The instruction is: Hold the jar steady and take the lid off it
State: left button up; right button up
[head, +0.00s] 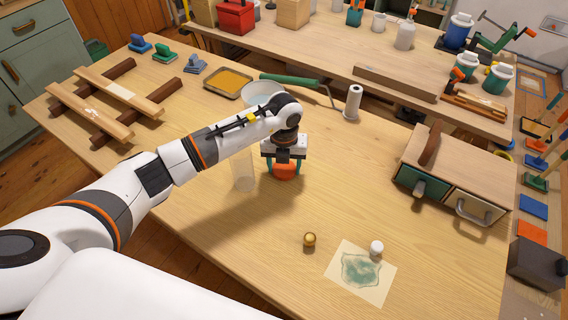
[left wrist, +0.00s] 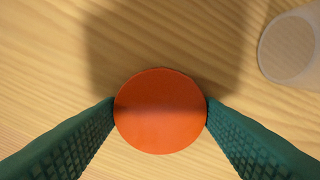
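The orange round lid (head: 285,172) is between the fingers of my left gripper (head: 284,168), with both green fingertips meeting its rim. The left wrist view shows the lid's flat orange face (left wrist: 160,112) between the fingertips (left wrist: 160,108). The jar looks like the frosted, see-through cylinder (head: 243,176) standing upright just left of the gripper in the head view. It also shows at the upper right of the left wrist view (left wrist: 292,46), apart from the lid. I cannot tell how high the lid is above the table. My right gripper is not in view.
A white bowl (head: 262,92), a tan tray (head: 228,83) and a green-handled tool (head: 290,80) lie behind the gripper. A drawer box (head: 470,175) stands right. A brass knob (head: 310,239), a white knob (head: 376,247) and a paper sheet (head: 350,284) are in front.

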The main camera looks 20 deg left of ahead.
pick_arm(q)
jog(key=o, duration=0.3)
